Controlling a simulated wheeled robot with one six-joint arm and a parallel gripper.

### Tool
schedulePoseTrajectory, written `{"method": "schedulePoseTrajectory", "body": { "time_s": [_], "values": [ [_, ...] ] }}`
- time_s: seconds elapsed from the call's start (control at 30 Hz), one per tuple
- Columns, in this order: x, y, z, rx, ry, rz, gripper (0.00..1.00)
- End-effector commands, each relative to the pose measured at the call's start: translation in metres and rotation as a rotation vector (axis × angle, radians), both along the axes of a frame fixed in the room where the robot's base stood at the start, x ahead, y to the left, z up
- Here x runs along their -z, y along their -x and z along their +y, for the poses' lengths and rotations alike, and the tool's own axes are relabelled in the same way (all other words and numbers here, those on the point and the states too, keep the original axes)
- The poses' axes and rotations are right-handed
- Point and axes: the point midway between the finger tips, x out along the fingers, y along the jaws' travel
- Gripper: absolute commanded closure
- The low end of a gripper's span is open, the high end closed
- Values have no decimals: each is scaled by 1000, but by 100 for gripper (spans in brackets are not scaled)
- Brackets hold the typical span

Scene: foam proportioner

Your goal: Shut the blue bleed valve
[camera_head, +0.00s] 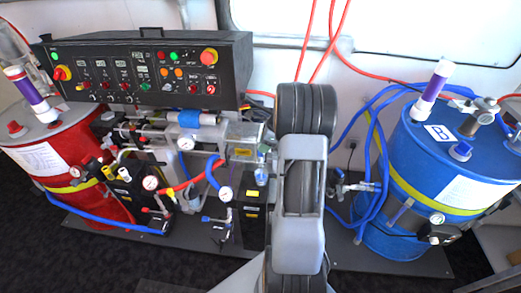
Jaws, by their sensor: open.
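A small valve with a blue lever (206,218) sits low on the front of the proportioner (190,135), under a pressure gauge (225,194) with a blue hose. It appears to be the blue bleed valve. Its lever looks roughly sideways, but it is too small to tell how far it is turned. A similar valve with a red lever (145,210) is to its left. My grey and black arm rises through the middle of the view, right of the blue valve and apart from it in the picture. My gripper does not show.
A red drum (75,200) stands left and a blue drum (455,165) right, with blue hoses (362,150) looping beside it. A black control panel (150,70) overhangs the machine. Dark floor (90,265) lies open in front of the base plate.

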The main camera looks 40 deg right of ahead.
Motion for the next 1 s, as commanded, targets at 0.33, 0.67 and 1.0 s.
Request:
{"method": "schedulePoseTrajectory", "body": {
  "time_s": [0.33, 0.67, 1.0],
  "values": [
    [35, -10, 11, -2, -1, 1, 57],
    [40, -11, 12, -1, 0, 0, 57],
    [39, -11, 12, -1, 0, 0, 82]
  ]
}}
